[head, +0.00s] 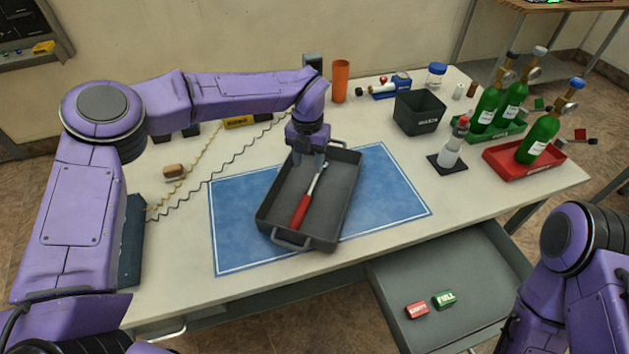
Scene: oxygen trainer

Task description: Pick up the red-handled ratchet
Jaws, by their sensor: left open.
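The ratchet (302,207) has a red handle and a silver shaft. It lies in a dark grey tray (346,194), its red handle toward the near handle of the tray and its silver end toward the far side. The tray stands on a blue mat (391,190) on the table. My left gripper (307,160) points down over the far part of the tray, close to the ratchet's silver end. It is open and nothing shows between its fingers. Whether it touches the ratchet I cannot tell. My right gripper is out of view; only part of my right arm shows at the lower right.
An open drawer (455,300) juts out at the front with red and green blocks.

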